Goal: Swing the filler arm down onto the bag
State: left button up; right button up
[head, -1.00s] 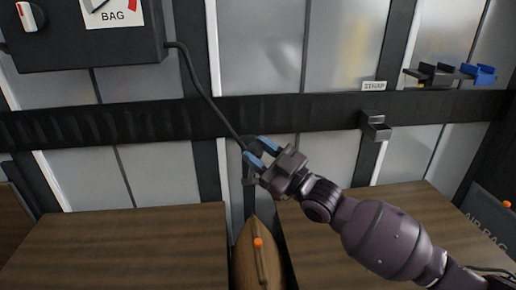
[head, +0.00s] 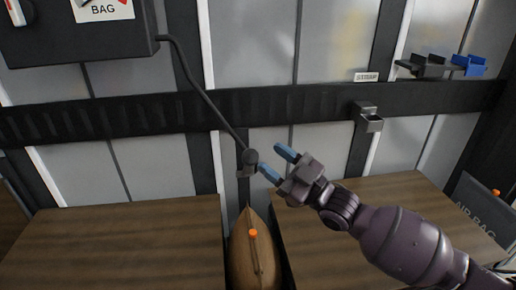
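The filler arm (head: 208,100) is a thin dark rod that slopes down from the black gauge box. Its dark head (head: 248,161) sits at the lower end, above the bag. The brown bag (head: 250,262) stands in the gap between two wooden crates, with an orange knob (head: 253,233) on it. A gap shows between the filler head and the knob. My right gripper (head: 275,163) is open, its blue fingertips just right of the filler head, with nothing seen between them. My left gripper is not in view.
The black gauge box (head: 80,32) labelled BAG hangs at upper left. Wooden crates (head: 120,252) and (head: 370,222) flank the bag. A dark wall rail (head: 310,103) carries a STRAP label, a small bracket (head: 368,118) and a blue clip (head: 468,65). An AIR BAG panel (head: 480,212) stands at right.

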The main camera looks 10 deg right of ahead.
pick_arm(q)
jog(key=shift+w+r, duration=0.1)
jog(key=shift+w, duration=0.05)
pick_arm(e)
jog(key=v, duration=0.4)
jog(key=shift+s+d+f, duration=0.15)
jog(key=shift+s+d, duration=0.1)
jog(key=shift+s, duration=0.05)
